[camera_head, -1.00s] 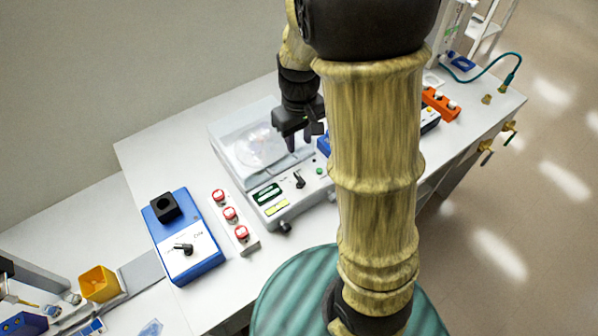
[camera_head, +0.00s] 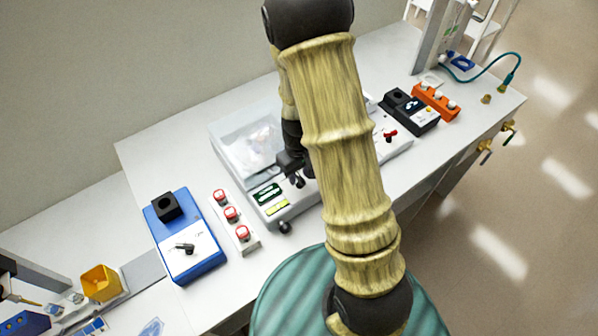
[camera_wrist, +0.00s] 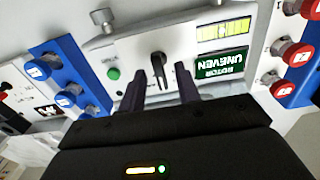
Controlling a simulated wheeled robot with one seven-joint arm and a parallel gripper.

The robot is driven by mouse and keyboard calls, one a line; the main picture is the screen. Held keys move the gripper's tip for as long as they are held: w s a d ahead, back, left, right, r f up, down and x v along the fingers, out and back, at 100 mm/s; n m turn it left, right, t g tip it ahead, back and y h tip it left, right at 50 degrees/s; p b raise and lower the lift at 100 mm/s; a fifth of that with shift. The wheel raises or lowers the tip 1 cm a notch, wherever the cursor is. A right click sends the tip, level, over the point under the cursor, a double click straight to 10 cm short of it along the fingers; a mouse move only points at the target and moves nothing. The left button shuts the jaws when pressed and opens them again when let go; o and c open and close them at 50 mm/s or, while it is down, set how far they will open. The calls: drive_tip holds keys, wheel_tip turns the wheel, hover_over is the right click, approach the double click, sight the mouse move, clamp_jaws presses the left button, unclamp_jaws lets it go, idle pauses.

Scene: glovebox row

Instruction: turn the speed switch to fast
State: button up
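A grey machine with a clear lid (camera_head: 245,150) stands mid-bench. Its front panel bears a black lever switch (camera_wrist: 158,62), upright in the wrist view, with a green button (camera_wrist: 113,73) to its left. Its labels are too small for me to read. My gripper (camera_wrist: 164,84) is open and empty, its two dark fingers apart and pointing at the panel just below the switch; I cannot tell whether they touch it. In the head view my gripper (camera_head: 297,180) is over this panel and partly hides it. A blue box (camera_head: 183,235) at left has another black lever switch (camera_head: 185,247).
The machine's dark green display (camera_wrist: 221,65) reads "ROTOR UNEVEN". A strip of red buttons (camera_head: 231,214) lies left of the machine; a blue strip of buttons (camera_wrist: 67,88) lies on its other side. A black box (camera_head: 410,110) and an orange rack (camera_head: 437,101) stand farther right.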

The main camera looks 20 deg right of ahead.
clamp_jaws()
drive_tip(key=shift+m, duration=0.5)
drive_tip(key=shift+m+p, duration=0.35)
drive_tip(key=shift+m, duration=2.15)
drive_tip(key=shift+d, duration=0.1)
unclamp_jaws()
